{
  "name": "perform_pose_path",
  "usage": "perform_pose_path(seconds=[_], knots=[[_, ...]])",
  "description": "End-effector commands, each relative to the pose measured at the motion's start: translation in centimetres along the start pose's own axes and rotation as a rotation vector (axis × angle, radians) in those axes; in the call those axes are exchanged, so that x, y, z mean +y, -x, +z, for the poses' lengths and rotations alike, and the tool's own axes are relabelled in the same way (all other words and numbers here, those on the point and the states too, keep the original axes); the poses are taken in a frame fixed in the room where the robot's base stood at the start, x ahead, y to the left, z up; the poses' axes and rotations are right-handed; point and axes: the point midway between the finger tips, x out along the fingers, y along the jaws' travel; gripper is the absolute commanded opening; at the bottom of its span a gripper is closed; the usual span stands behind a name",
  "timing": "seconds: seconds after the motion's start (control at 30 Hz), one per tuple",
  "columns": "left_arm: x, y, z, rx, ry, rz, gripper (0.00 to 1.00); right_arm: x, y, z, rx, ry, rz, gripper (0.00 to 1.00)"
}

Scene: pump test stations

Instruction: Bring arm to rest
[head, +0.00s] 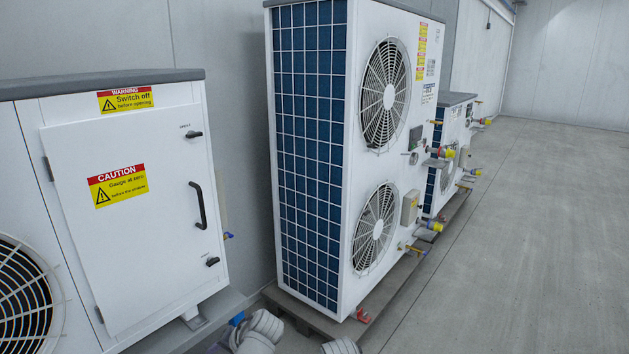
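Neither my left gripper nor my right gripper can be made out in the head view, so I cannot see whether they are open or shut or hold anything. At the left stands a white pump unit (140,230) with a grey top. Its front door is closed and has a black handle (199,205), two small black latches, and yellow warning and caution labels (118,186). No gripper is seen touching the door or handle.
A tall white unit (400,170) with two fans and a blue grid side stands in the middle. A smaller unit (455,140) is behind it. Yellow-capped fittings (443,153) stick out to the right. The grey floor (530,240) on the right is clear.

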Motion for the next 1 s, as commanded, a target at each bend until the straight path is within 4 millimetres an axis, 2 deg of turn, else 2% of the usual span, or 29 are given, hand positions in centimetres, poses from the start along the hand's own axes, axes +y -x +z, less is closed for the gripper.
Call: perform_pose_path(seconds=[0.03,0.2,0.6,1.0], knots=[[1.1,-0.4,1.3,-0.028,0.033,0.083,0.4,0.0,0.0,0.0,0.0,0.0,0.0,0.5],[4.7,-0.3,3.5,-0.089,0.112,0.311,0.4,0.0,0.0,0.0,0.0,0.0,0.0,0.5],[9.7,2.2,5.8,-0.166,0.231,0.682,0.4,0.0,0.0,0.0,0.0,0.0,0.0,0.5],[15.0,6.9,6.8,-0.166,0.016,0.646,0.4,0.0,0.0,0.0,0.0,0.0,0.0,0.5]])
